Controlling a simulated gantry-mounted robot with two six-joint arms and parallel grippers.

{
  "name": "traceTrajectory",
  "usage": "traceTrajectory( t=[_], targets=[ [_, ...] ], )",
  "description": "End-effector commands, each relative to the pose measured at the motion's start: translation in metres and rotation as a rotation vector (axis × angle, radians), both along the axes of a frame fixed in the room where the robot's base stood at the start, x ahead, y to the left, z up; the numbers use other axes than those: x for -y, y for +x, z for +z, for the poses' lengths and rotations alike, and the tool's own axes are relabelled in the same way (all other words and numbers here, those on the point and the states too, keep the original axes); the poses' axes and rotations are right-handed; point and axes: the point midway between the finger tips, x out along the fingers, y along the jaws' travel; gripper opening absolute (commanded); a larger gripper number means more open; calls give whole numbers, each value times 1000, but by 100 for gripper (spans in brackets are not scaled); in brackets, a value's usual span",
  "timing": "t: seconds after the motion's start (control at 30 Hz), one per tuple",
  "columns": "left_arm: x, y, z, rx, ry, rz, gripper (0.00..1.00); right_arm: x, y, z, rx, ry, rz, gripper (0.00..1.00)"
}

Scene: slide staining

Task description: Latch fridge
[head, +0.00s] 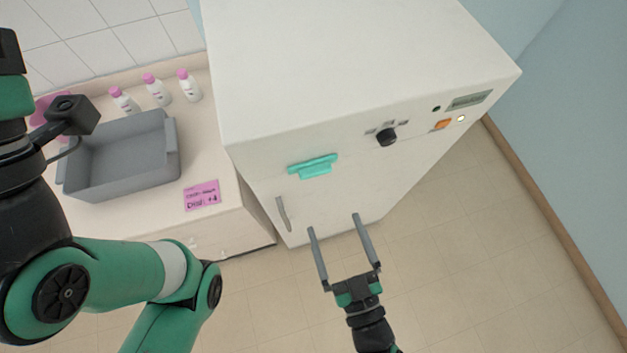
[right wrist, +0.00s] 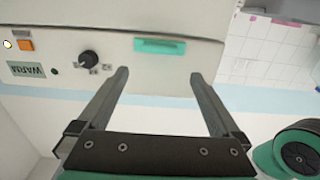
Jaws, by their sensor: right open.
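The white fridge (head: 350,75) stands in the middle of the head view, its door looking flush with the body. A teal latch (head: 313,166) is on the upper front; it also shows in the right wrist view (right wrist: 160,46), above and between the fingers. A grey bar handle (head: 283,213) is lower on the front, at its left. My right gripper (head: 334,222) is open and empty in front of the fridge, below the latch and right of the handle. Whether its fingertips touch the front cannot be told. My left arm shows at the left; its gripper is out of view.
A black knob (head: 387,137), orange button (head: 442,124) and display (head: 468,100) are on the fridge front. Left of it, a counter holds a grey bin (head: 120,160), several pink-capped bottles (head: 156,89) and a pink note (head: 201,195). Floor at the right is clear.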

Motion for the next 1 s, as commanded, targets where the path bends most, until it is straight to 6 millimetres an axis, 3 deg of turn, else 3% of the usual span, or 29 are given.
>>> traceTrajectory(
  t=[0.17,0.6,0.97,1.0],
  targets=[
    [0,0,9,0,0,0,0,-5,17,4,0,2,-3,100],
    [0,0,21,0,1,1,0,-33,100,2,0,2,-3,100],
    [0,0,21,0,0,0,0,-37,110,2,1,1,-2,100],
    [0,0,21,0,0,0,0,-37,110,2,1,1,-2,96]
  ],
)
